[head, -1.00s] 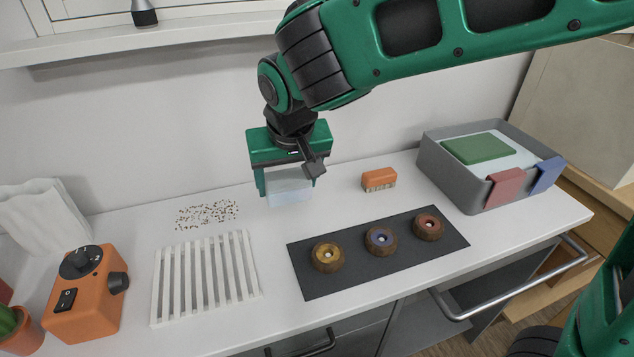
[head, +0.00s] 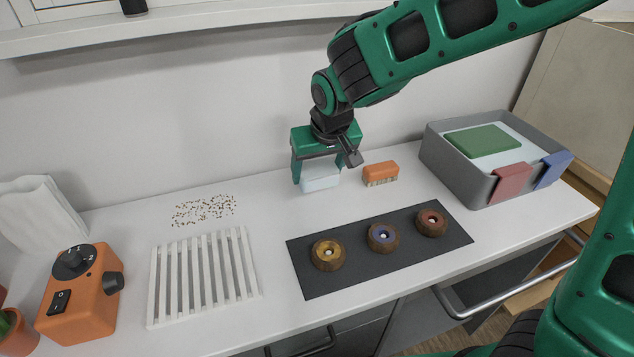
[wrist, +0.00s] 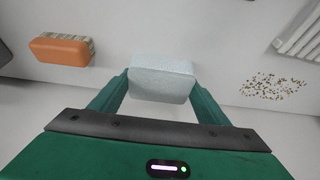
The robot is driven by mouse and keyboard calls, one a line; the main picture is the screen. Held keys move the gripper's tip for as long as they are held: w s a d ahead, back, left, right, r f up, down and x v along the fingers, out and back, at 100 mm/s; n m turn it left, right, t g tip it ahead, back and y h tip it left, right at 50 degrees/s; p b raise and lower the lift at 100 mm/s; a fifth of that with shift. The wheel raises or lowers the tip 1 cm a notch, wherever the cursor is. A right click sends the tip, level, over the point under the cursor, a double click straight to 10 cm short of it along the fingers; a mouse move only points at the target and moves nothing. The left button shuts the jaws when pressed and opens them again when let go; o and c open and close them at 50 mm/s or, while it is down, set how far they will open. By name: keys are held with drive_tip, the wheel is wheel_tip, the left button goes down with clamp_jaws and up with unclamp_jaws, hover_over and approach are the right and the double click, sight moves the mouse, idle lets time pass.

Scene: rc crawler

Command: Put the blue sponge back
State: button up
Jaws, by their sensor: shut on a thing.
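The blue sponge (head: 320,179), a very pale blue block, is held between the fingers of my gripper (head: 321,174). In the wrist view the sponge (wrist: 161,78) sticks out past the fingertips, with one finger on each side of it. My gripper points down near the back wall, behind the black mat and left of an orange brush. I cannot tell if the sponge's underside touches the white counter or is just above it.
The orange brush (head: 380,173) is close on the right. A grey bin (head: 470,181) at the right holds a green block (head: 483,141); red and blue cloths hang over its rim. Brown crumbs (head: 203,210) lie left, behind a white slatted rack (head: 203,279).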

sight(318, 183)
drive_tip(key=shift+d+f, duration=0.1)
drive_tip(key=shift+f, duration=1.9)
drive_tip(key=shift+f, duration=0.15)
drive_tip(key=o, duration=1.1)
drive_tip(key=v, duration=1.2)
